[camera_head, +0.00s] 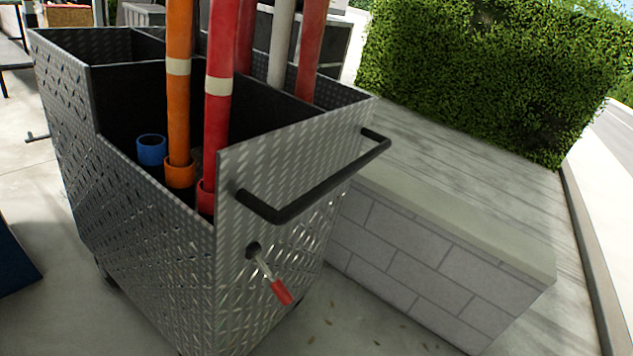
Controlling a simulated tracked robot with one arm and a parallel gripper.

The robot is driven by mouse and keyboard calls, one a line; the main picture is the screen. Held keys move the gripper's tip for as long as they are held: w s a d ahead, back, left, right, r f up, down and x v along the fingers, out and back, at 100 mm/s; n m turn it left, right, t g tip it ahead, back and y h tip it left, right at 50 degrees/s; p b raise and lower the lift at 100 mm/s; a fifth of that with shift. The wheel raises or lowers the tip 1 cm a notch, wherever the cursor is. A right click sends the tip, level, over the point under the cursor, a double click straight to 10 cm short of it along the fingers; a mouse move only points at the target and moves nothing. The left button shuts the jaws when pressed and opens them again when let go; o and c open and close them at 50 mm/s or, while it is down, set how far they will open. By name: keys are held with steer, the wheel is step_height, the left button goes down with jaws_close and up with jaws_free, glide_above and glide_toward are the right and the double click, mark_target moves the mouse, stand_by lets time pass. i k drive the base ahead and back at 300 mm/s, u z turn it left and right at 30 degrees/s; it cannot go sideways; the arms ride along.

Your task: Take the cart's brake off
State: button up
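The cart (150,235) is a grey diamond-plate metal box on the left and middle of the view. A black bar handle (318,190) sticks out from the upper part of its end panel. Below the handle, a brake lever (265,268) with a metal shaft and a red grip (281,291) comes out of a dark round pivot. The lever slants down and to the right. My gripper is not in view, and nothing is seen touching the lever.
Orange (178,100), red (218,90) and white (281,45) poles stand in the cart, beside an empty blue tube holder (151,150). A low block wall (430,260) is close on the cart's right. A hedge (480,75) stands behind. Pavement in front is clear.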

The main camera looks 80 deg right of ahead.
mark_target(252, 251)
steer(key=z, duration=2.05)
steer(key=k, duration=1.1)
steer(key=u, duration=0.45)
steer(key=i, duration=1)
steer(key=z, duration=0.1)
